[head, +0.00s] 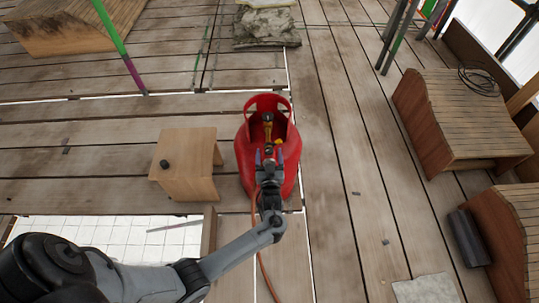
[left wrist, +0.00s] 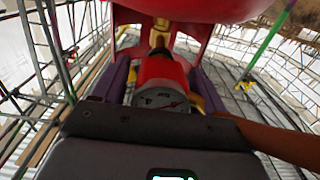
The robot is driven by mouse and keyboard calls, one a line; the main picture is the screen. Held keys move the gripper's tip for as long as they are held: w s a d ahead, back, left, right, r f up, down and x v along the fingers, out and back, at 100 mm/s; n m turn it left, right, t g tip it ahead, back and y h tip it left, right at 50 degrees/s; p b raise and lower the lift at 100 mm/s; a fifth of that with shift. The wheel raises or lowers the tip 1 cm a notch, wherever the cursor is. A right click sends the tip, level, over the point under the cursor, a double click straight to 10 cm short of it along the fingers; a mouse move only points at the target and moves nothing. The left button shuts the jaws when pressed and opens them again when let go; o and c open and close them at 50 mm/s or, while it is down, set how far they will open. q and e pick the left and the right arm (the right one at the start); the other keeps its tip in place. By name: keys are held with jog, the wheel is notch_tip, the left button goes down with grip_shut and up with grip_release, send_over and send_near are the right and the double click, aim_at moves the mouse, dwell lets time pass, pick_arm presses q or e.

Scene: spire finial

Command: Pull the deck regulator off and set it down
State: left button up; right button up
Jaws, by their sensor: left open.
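A red gas cylinder (head: 243,160) with a collar handle stands upright on the plank deck in the head view. The deck regulator (left wrist: 160,72), red with a round gauge, sits at the brass valve (left wrist: 159,36) in the left wrist view. My left gripper (head: 269,158) reaches in from the front of the cylinder. Its purple fingers are open, one on each side of the regulator; I cannot tell whether they touch it. An orange hose (head: 262,252) runs from there down towards the bottom of the head view. My right gripper is not in view.
A small wooden stool (head: 187,160) with a black knob-like thing (head: 164,163) on it stands left of the cylinder. An opening in the deck lies at lower left. Wooden blocks (head: 455,115) stand at right. The planks right of the cylinder are mostly clear.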

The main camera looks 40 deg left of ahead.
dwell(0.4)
pick_arm(q)
jog(key=c, duration=1.3)
jog(key=shift+s+d+r+p, duration=0.1)
jog(key=shift+s+d+p, duration=0.1)
jog(key=shift+p, duration=0.1)
jog(key=shift+s+d, duration=0.5)
jog(key=shift+s+d+p, duration=0.35)
jog(key=shift+p, duration=0.15)
jog(key=shift+p+v, duration=0.5)
jog(key=shift+v, duration=1)
